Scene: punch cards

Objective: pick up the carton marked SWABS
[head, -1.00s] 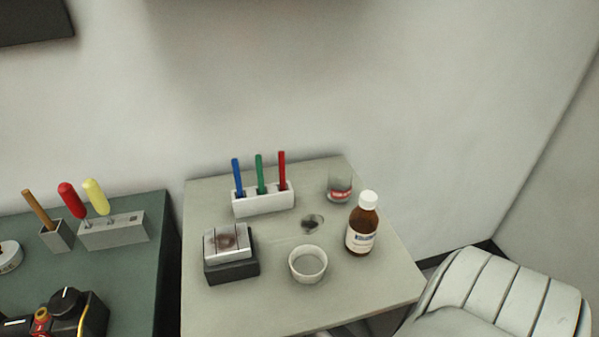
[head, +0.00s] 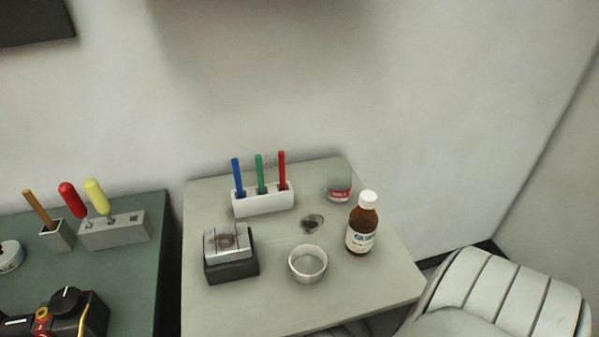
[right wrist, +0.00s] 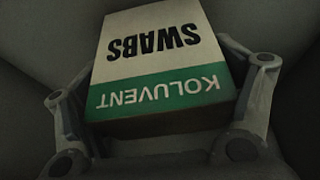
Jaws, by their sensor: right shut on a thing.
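The carton marked SWABS (right wrist: 150,65) fills the middle of the right wrist view. It is cream with a green band reading KOLUVENT, and its lettering appears upside down. My right gripper (right wrist: 165,95) has one finger on each side of the carton and is shut on it. What lies under the carton is too dark to tell. The head view shows neither the carton nor either gripper.
In the head view a pale table (head: 345,300) bears a pen holder (head: 263,203), a dark block with a pale top (head: 231,266), a white cup (head: 307,264), a brown bottle (head: 361,230) and a glass jar (head: 339,189). A green table (head: 130,270) stands left, a white chair (head: 505,290) right.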

